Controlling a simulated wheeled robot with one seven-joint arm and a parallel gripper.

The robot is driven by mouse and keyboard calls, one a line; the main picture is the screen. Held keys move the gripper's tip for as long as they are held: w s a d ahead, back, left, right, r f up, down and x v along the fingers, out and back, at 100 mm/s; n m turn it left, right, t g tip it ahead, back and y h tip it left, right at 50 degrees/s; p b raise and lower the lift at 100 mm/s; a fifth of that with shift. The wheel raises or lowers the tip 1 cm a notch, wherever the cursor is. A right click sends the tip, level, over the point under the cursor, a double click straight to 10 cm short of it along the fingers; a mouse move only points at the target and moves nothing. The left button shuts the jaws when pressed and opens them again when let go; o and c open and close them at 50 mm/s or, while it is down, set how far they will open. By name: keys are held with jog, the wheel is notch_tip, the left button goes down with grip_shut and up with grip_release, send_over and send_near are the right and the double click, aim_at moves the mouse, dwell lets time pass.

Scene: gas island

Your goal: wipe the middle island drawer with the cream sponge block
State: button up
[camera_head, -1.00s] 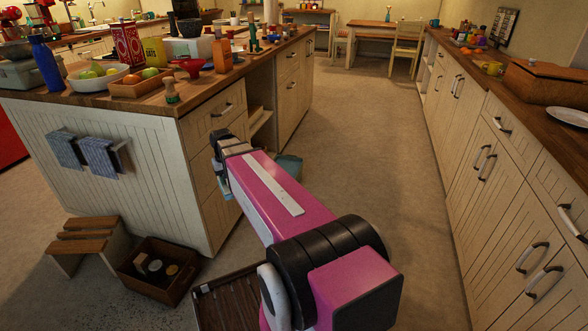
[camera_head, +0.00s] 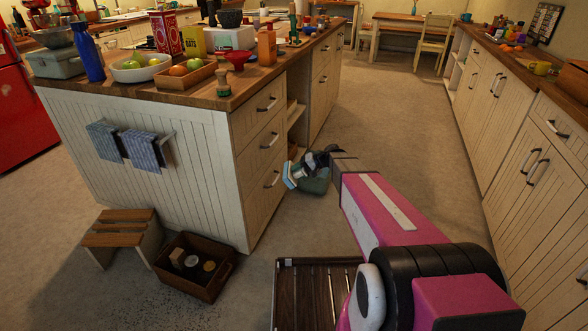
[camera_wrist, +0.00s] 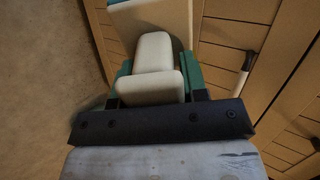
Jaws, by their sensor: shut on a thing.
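My gripper (camera_head: 304,168) is beside the island's drawer end, to the right of the drawers and apart from them. It is shut on the sponge block (camera_head: 289,176), which shows a pale blue edge facing the drawers. In the wrist view the block (camera_wrist: 152,18) looks cream, with a pale handle-like part (camera_wrist: 154,52) between the gripper's green fingers (camera_wrist: 155,78). In the wrist view a drawer front with a handle lies to the right.
A wooden crate (camera_head: 209,287) and a step stool (camera_head: 119,229) stand by the island's near side. Open floor (camera_head: 400,130) lies between the island and the right-hand cabinets (camera_head: 500,110).

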jog(key=w+a+f+m+t+y, duration=0.1)
jog(key=w, duration=0.1)
jog(key=w+a+f+m+t+y, duration=0.1)
jog(key=w+t+y, duration=0.1)
jog(key=w+f+t+y, duration=0.1)
jog(key=w+y, duration=0.1)
jog(key=shift+w+a+f+m, duration=0.2)
jog(key=shift+w+a+m, duration=0.2)
jog(key=w+a+t, duration=0.1)
jog(key=w+a, duration=0.2)
jog(key=a, duration=0.2)
jog(key=shift+a+f+m+t+y, duration=0.2)
jog(key=shift+a+m+t+y, duration=0.05)
jog(key=shift+m+t+y, duration=0.05)
jog(key=shift+x, duration=1)
dwell(0.5)
jog(key=w+d, duration=0.3)
jog(key=w, duration=0.6)
jog(key=shift+w+d, duration=0.2)
jog(key=shift+w, duration=0.2)
dwell(0.8)
jog(key=s+a, duration=0.3)
jog(key=s, duration=0.7)
jog(key=shift+a, duration=0.25)
dwell(0.8)
